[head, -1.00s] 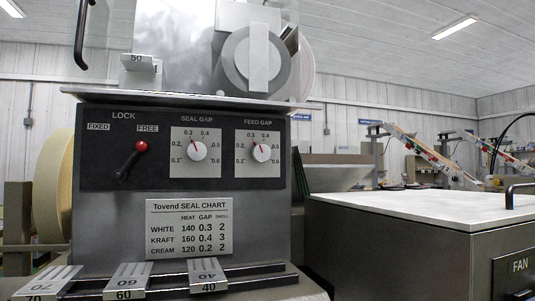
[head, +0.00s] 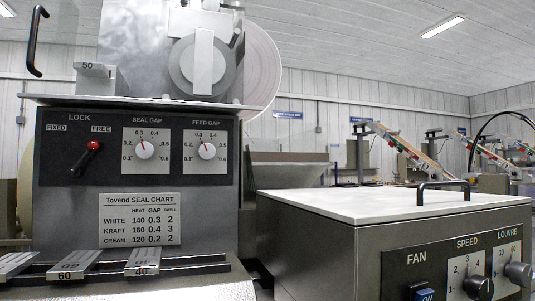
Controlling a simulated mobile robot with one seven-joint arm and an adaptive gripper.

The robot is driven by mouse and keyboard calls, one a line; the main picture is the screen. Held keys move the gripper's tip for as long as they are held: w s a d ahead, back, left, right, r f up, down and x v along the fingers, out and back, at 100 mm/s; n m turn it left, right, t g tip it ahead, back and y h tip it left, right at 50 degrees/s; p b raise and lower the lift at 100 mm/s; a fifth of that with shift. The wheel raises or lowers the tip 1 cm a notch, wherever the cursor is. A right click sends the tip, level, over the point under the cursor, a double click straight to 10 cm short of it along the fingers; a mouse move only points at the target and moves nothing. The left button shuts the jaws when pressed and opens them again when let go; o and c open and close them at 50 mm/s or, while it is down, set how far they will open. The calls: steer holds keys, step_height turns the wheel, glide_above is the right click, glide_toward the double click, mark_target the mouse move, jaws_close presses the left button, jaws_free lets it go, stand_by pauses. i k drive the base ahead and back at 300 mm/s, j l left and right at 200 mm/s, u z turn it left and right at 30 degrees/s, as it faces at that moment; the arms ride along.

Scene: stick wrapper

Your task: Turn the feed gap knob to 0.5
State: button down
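The dial runs from 0.1 to 0.6, with 0.5 at the right. The similar seal gap knob (head: 145,149) sits to its left, its red mark also near 0.3. My gripper is not in view.
A red-tipped lock lever (head: 86,157) is left of the dials, near FREE. A seal chart plate (head: 139,219) is below. A grey cabinet (head: 330,245) with a top handle (head: 443,186), fan switch and knobs stands close at right.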

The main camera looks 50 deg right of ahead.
mark_target(206, 152)
steer(key=z, duration=1.1)
steer(key=k+z, duration=0.25)
steer(key=z, duration=0.2)
